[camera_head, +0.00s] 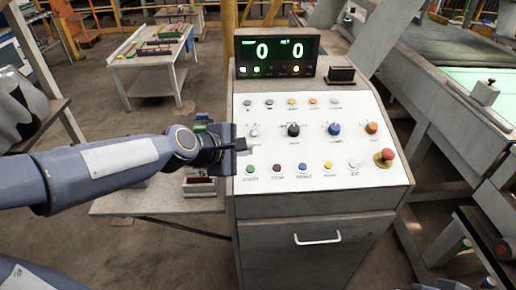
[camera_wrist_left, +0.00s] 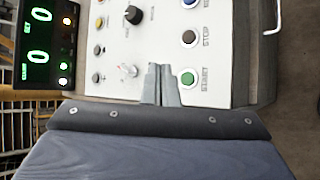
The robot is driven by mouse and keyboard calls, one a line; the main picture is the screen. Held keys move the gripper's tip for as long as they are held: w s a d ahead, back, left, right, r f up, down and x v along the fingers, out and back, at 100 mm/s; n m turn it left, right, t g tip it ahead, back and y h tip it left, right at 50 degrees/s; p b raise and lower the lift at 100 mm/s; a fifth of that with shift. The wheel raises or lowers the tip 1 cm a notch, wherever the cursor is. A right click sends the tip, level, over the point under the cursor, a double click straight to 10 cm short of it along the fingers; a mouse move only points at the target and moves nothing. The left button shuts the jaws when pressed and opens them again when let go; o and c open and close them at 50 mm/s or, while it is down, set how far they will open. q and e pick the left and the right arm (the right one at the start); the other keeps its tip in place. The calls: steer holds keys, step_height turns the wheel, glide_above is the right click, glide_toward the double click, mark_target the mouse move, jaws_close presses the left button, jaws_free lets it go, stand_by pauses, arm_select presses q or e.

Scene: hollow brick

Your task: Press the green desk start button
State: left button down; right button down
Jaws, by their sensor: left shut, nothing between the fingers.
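The green start button (camera_head: 250,169) is at the left end of the bottom row on the sloped white control panel (camera_head: 305,145). In the left wrist view the green button (camera_wrist_left: 188,79) sits just right of my fingertips, with a "START" label beside it. My left gripper (camera_head: 244,146) comes in from the left over the panel's left edge, a little above the green button in the picture. Its two fingers (camera_wrist_left: 161,84) are shut together and empty in the left wrist view. They appear apart from the button; the exact height over the panel cannot be told. My right gripper is not in view.
Beside the green button is a dark stop button (camera_head: 276,169), then a blue button (camera_head: 302,168). A red mushroom button (camera_head: 384,157) stands at the panel's right. Knobs and small buttons fill the upper rows. A display (camera_head: 277,53) reading 0 and 0 stands behind.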

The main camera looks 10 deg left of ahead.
mark_target(250, 169)
arm_select(q)
steer(key=shift+w+d+r, duration=0.15)
steer(key=shift+w+r, duration=0.2)
steer(key=shift+r, duration=0.1)
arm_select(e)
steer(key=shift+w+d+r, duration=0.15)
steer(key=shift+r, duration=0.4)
arm_select(q)
steer(key=shift+f, duration=0.1)
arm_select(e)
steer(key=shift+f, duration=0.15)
